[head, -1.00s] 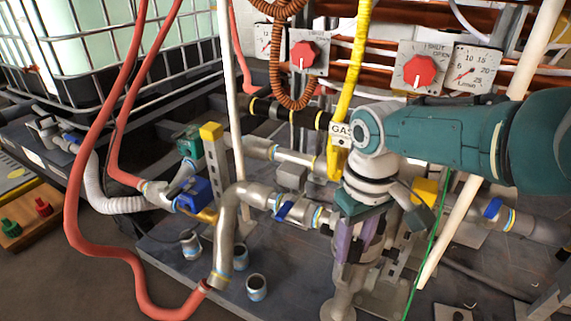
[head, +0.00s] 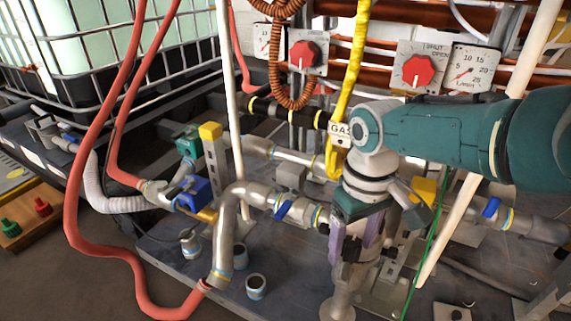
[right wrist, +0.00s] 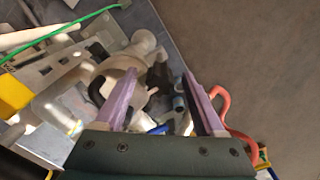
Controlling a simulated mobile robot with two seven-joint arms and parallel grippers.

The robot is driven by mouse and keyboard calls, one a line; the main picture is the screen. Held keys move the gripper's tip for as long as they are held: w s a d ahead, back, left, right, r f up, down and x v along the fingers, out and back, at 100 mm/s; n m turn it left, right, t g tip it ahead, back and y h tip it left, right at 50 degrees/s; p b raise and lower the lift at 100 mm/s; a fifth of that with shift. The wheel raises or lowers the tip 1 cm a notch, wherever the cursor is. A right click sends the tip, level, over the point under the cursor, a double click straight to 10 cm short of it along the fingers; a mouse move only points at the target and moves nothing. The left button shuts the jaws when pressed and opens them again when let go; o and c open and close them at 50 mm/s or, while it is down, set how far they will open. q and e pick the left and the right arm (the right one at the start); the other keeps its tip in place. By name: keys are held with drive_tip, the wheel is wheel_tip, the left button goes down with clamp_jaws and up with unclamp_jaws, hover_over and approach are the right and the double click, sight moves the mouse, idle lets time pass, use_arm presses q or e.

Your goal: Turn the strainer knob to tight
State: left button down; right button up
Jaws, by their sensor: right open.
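The strainer (head: 343,303) is a pale metal fitting at the bottom centre of the head view, partly hidden by my right gripper. My right gripper (head: 356,250) points down over it with its purple fingers spread. In the right wrist view the right gripper (right wrist: 157,85) is open, and the pale strainer body (right wrist: 124,63) lies by the left finger. A dark part (right wrist: 158,82) shows between the fingers; I cannot tell whether it is the strainer knob. No contact is clear. My left gripper is not in view.
Pipes with blue-handled valves (head: 283,209) run left of the gripper. A yellow gas hose (head: 352,80) hangs behind it, and a green cable (head: 428,235) passes on its right. Red dials (head: 419,70) stand behind. A red hose (head: 75,190) loops at left.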

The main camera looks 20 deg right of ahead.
sight(353, 242)
wheel_tip(353, 242, up, 10)
drive_tip(key=p, duration=0.8)
drive_tip(key=shift+f, duration=0.1)
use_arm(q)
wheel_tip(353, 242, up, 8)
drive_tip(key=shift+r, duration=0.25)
